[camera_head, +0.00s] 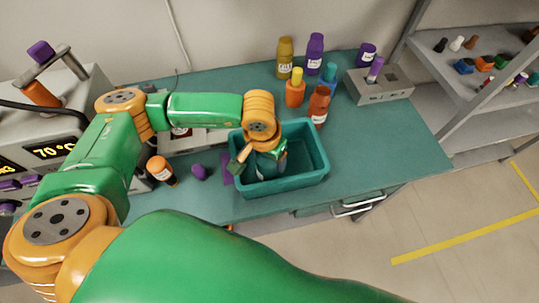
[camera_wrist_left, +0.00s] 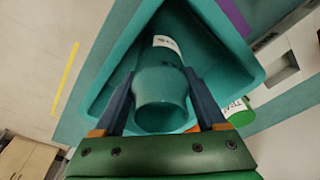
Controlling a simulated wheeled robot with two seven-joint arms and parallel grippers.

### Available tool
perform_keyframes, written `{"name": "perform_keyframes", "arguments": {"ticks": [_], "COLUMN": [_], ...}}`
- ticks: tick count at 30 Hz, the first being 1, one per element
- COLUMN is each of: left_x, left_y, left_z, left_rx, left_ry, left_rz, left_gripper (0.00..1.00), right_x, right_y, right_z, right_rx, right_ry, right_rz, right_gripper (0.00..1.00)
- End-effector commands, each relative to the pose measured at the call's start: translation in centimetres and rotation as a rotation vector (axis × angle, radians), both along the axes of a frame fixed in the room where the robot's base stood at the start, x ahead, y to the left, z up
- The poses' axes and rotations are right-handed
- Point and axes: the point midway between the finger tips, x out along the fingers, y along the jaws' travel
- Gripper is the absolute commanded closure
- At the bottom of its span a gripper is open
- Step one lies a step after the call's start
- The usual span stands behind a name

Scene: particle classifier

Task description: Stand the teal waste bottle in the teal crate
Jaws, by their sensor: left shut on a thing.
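The teal crate (camera_head: 300,183) stands on the bench and is open at the top. My left gripper (camera_head: 262,158) is low inside its left half in the head view. In the left wrist view, the fingers of this gripper (camera_wrist_left: 160,82) are shut on the teal waste bottle (camera_wrist_left: 161,100), one on each side. The bottle has a white label, partly seen. It is within the crate's walls (camera_wrist_left: 110,62); I cannot tell whether its base touches the crate floor. In the head view the gripper hides most of the bottle. My right gripper is not in view.
Orange (camera_head: 295,92) and red-brown (camera_head: 318,105) bottles stand close behind the crate. Yellow (camera_head: 285,58) and purple (camera_head: 314,52) bottles are farther back. A dark-and-orange bottle (camera_head: 162,171) and a purple piece (camera_head: 199,172) are to the left. The bench right of the crate is clear.

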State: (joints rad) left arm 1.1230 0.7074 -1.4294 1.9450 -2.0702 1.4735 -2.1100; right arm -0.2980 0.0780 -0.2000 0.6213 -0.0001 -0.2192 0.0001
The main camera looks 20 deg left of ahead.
Motion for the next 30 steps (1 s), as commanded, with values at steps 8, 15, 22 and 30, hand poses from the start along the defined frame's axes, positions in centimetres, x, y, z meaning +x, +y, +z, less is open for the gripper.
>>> {"name": "perform_keyframes", "arguments": {"ticks": [8,15,22,30], "left_x": [0.1,0.0,0.0,-1.0], "left_y": [0.0,0.0,0.0,0.2], "left_z": [-0.4,-0.2,1.0,7.5], "left_rx": [-0.001,0.000,-0.002,-0.001], "left_ry": [-0.002,0.000,-0.005,-0.008], "left_rz": [0.002,0.002,0.003,0.000], "left_gripper": [1.00,0.00,0.00,0.00], "right_x": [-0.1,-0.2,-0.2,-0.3], "right_y": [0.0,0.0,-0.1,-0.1], "right_z": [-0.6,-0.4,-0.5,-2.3], "right_rx": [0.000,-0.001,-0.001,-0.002], "right_ry": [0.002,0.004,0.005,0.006], "right_rz": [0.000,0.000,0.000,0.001], "right_gripper": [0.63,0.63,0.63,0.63]}}
